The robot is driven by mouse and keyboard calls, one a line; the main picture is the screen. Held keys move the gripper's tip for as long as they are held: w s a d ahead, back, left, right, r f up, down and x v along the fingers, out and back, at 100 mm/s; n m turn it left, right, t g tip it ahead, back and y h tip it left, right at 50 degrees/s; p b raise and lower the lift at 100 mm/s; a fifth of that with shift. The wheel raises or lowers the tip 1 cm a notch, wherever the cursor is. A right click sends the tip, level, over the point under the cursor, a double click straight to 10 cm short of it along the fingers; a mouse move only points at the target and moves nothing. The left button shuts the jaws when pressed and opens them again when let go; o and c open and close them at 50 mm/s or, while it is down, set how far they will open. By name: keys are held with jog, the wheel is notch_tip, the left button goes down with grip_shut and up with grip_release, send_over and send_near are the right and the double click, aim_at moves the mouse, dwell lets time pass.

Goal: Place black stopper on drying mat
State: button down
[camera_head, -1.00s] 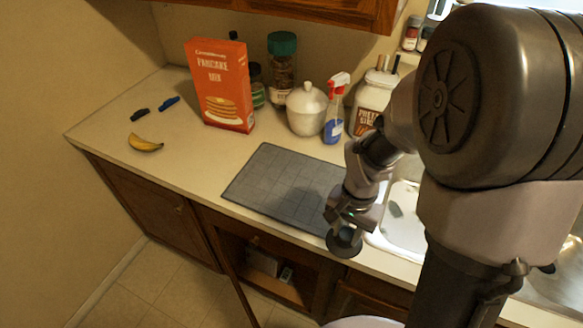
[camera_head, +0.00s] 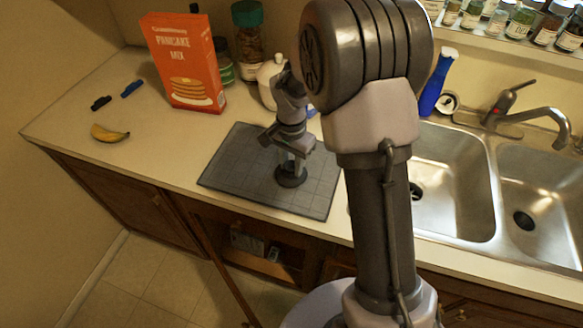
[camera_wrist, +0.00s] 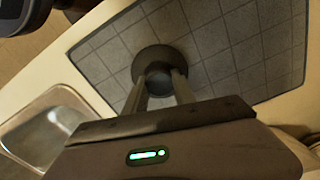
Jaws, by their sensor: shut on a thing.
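The black stopper (camera_head: 291,177) is a round dark disc held in my gripper (camera_head: 291,165), over the front middle of the drying mat. In the wrist view the stopper (camera_wrist: 160,62) sits at the tips of my gripper (camera_wrist: 160,84), whose two fingers are shut on it. The drying mat (camera_head: 232,160) is a dark grey rectangle with a grid pattern, lying flat on the counter. It also fills much of the wrist view (camera_wrist: 235,60). I cannot tell whether the stopper touches the mat or is just above it.
A pancake mix box (camera_head: 185,65), a lidded jar (camera_head: 249,38) and a white pot (camera_head: 268,78) stand behind the mat. A banana (camera_head: 109,133) lies at the left. The double sink (camera_head: 455,190) is at the right. The counter left of the mat is mostly free.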

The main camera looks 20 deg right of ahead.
aim_at(292, 164)
jog(key=shift+f, duration=0.35)
jog(key=shift+f, duration=0.15)
jog(key=c, duration=1)
grip_release()
jog(key=shift+c, duration=0.2)
jog(key=s+a+r+n+t+p, duration=0.1)
jog(key=s+r+p, duration=0.1)
jog(key=r, duration=0.8)
jog(key=s+a+r+t+p, duration=0.1)
jog(key=s+r+p, duration=0.1)
jog(key=r, duration=0.8)
jog(key=s+a+r+n+t+y, duration=0.1)
jog(key=s+a+r+n+t, duration=0.1)
jog(key=s, duration=0.7)
jog(key=s+a+r+n+t+y, duration=0.1)
jog(key=s+r, duration=0.3)
jog(key=s, duration=0.6)
jog(key=shift+a+r+n+t, duration=0.15)
jog(key=shift+a+n+t, duration=0.3)
jog(key=shift+n, duration=0.45)
